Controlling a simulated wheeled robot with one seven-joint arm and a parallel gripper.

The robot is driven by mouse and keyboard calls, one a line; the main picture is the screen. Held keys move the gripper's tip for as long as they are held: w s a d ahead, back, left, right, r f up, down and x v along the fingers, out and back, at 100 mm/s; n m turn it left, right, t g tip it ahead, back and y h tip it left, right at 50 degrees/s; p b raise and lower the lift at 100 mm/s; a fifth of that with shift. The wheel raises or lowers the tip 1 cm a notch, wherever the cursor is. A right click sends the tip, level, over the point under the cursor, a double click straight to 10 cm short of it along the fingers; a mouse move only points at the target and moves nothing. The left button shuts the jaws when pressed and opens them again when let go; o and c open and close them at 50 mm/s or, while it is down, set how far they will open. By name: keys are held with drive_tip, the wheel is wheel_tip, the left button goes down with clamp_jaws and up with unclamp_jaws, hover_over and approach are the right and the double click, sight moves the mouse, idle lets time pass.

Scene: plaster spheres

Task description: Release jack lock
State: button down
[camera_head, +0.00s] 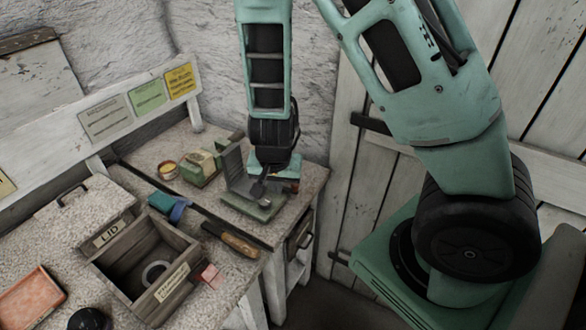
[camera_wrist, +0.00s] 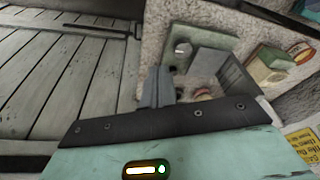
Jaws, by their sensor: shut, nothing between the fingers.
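A grey-green metal fixture (camera_head: 262,209) with an upright plate stands near the right end of the workbench. It also shows in the wrist view (camera_wrist: 206,62), just beyond my fingers. I cannot pick out the jack lock as a separate part. My gripper (camera_head: 259,187) points down over this fixture, with its tips at or just above it. In the wrist view my fingers (camera_wrist: 158,86) are together with nothing between them. Whether they touch the fixture is unclear. My gripper and wrist hide part of the fixture in the head view.
A green box (camera_head: 201,168) and a small round tin (camera_head: 167,170) stand left of the fixture. A wooden-handled tool (camera_head: 238,243), a blue object (camera_head: 170,206) and an open wooden box (camera_head: 122,246) lie nearer. The bench's right edge (camera_head: 322,180) is close.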

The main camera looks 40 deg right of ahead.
drive_tip(key=d+m+h, duration=0.1)
drive_tip(key=d, duration=0.2)
drive_tip(key=shift+w+d, duration=0.15)
drive_tip(key=shift+d, duration=0.1)
drive_tip(key=b+x, duration=0.1)
drive_tip(key=x, duration=0.9)
drive_tip(key=shift+d, duration=0.1)
drive_tip(key=shift+w+d+p, duration=0.55)
drive_tip(key=shift+w+d, duration=0.25)
drive_tip(key=shift+d, duration=0.15)
drive_tip(key=shift+w+d+f, duration=0.25)
drive_tip(key=shift+w+d, duration=0.25)
drive_tip(key=shift+d, duration=0.05)
